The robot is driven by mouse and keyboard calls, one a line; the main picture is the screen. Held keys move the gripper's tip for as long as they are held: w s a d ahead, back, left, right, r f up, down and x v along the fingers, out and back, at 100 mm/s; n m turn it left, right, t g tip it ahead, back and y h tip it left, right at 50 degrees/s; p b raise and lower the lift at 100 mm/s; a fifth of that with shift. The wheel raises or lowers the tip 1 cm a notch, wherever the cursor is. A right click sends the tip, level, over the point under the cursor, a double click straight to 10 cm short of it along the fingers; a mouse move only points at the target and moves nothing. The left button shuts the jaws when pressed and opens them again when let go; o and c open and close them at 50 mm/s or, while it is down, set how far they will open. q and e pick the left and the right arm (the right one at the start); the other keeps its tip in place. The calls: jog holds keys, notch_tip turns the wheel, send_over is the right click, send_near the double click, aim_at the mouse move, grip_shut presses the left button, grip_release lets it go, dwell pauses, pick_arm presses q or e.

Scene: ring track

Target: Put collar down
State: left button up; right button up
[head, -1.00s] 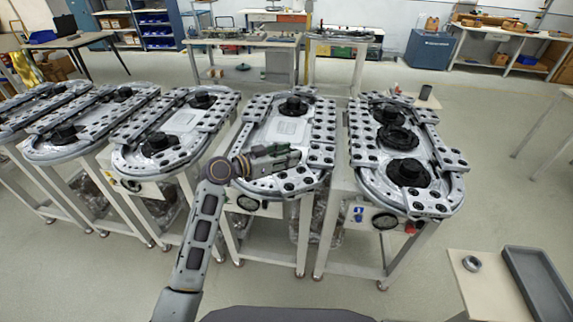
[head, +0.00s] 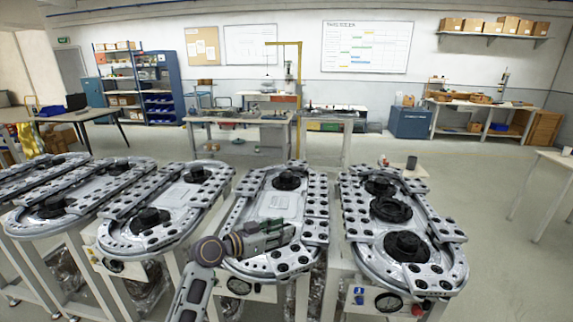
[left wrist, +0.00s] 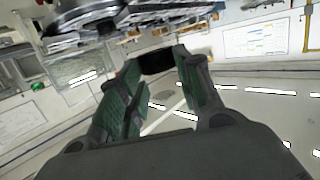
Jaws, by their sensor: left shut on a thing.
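My left gripper (head: 284,234) reaches in from the lower left and is over the near end of the second track from the right. In the left wrist view the green-padded fingers of this gripper (left wrist: 158,82) are shut on a small dark piece, perhaps the collar (left wrist: 157,61), at their tips. I cannot make that piece out in the head view. The ring track (head: 282,200) under the gripper is a silver oval with studded grey blocks and a black hub (head: 288,180) at its far end. My right gripper is out of view.
The rightmost track (head: 447,229) carries several black round parts, including a wide ring (head: 391,209) in its middle. More oval tracks (head: 160,217) stand in a row to the left. A dark cup (head: 411,163) stands behind the right track.

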pick_arm(q)
jog(key=w+a+r+n+t+y, duration=0.5)
jog(key=a+r+n+y, duration=0.2)
jog(key=a+r, duration=0.5)
jog(key=shift+a+r+y, duration=0.2)
jog(key=shift+a+y, duration=0.1)
jog(key=shift+y, duration=0.3)
jog(key=a, duration=0.1)
jog(key=s+a+n+y, duration=0.1)
jog(key=shift+s+a+f+y, duration=0.25)
jog(key=shift+s+a+y, duration=0.05)
jog(key=shift+s+a, duration=0.1)
grip_shut()
jog(key=s+a+f, duration=0.1)
jog(key=s+f, duration=0.4)
jog(key=f, duration=0.5)
jog(key=s+a+f+n+y, duration=0.1)
jog(key=s+f, duration=0.5)
jog(key=f, duration=0.4)
jog(key=s+a+f+n+y, duration=0.1)
jog(key=s+a+f, duration=0.1)
jog(key=s+f, duration=0.4)
notch_tip(320, 180, down, 4)
jog(key=shift+f+t, duration=0.1)
jog(key=shift+t, duration=0.3)
jog(key=shift+s, duration=0.1)
